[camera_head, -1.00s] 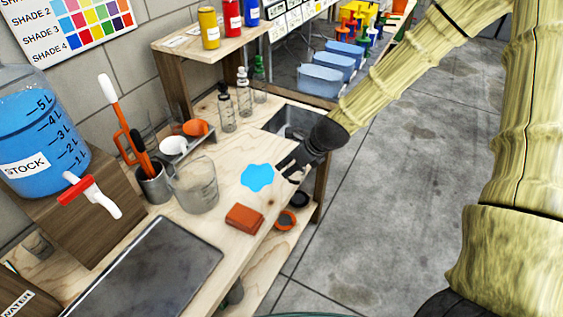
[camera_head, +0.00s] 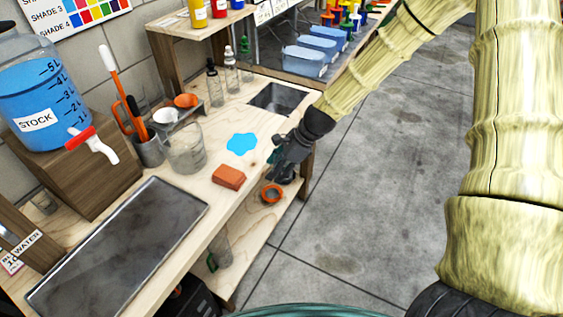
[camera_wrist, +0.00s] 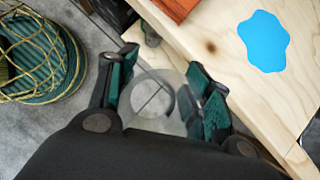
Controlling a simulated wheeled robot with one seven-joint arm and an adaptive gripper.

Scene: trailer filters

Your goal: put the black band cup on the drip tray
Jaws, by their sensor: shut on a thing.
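My gripper (camera_wrist: 160,90) is shut on a clear cup (camera_wrist: 152,98) in the wrist view; its round end shows as a grey ring between the teal finger pads. In the head view my gripper (camera_head: 283,160) is at the bench's right edge, with a dark part below it that looks like the black band cup. The fingers hide much of the cup. A wide, flat dark metal tray (camera_head: 120,245), which looks like the drip tray, lies on the bench at the lower left, empty and well apart from my gripper.
The stock tank (camera_head: 40,95) with a red-handled tap stands behind the tray. A clear jug (camera_head: 186,150), an orange block (camera_head: 229,177) and a blue spill (camera_head: 242,144) are on the bench. Floor to the right is clear.

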